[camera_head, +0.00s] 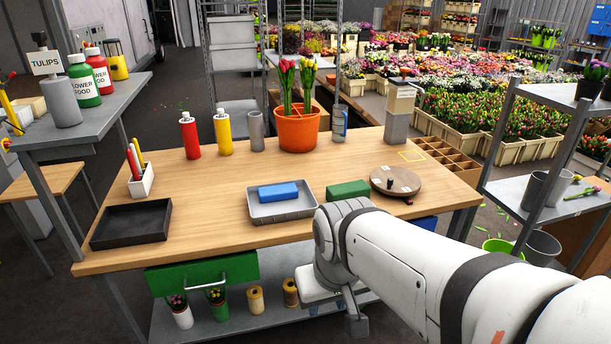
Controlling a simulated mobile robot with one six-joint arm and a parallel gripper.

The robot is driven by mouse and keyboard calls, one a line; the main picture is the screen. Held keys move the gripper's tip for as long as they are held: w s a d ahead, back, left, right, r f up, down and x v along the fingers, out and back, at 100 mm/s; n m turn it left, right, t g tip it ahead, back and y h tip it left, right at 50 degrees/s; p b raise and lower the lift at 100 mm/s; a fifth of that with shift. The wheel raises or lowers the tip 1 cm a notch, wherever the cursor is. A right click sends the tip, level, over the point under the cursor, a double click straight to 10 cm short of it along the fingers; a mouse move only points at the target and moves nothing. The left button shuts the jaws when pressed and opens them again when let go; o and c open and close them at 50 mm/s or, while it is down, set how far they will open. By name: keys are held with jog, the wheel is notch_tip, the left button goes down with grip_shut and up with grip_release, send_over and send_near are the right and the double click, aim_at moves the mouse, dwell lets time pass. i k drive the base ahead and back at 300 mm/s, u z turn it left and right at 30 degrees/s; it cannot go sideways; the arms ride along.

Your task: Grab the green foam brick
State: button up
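The green foam brick (348,190) lies on the wooden table near its front edge, just right of a grey tray (262,215). My arm's wrist covers the area just in front of it. A blue brick (278,192) lies in the grey tray. My gripper (356,324) hangs low in front of the table, below the tabletop's level in the picture and apart from the green brick. Its fingers are small and partly hidden by the wrist, so I cannot tell whether they are open or shut.
A round wooden turntable (396,181) stands right of the green brick. A black tray (130,224) lies at the front left. An orange pot (298,130) of tulips, bottles and a grey cup (256,131) stand behind. An open green drawer (202,275) juts out below the front edge.

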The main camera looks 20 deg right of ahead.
aim_at(356, 188)
jog(key=u, duration=0.1)
jog(key=k, duration=0.2)
jog(key=z, duration=0.6)
jog(key=i, duration=1.55)
jog(key=z, duration=0.15)
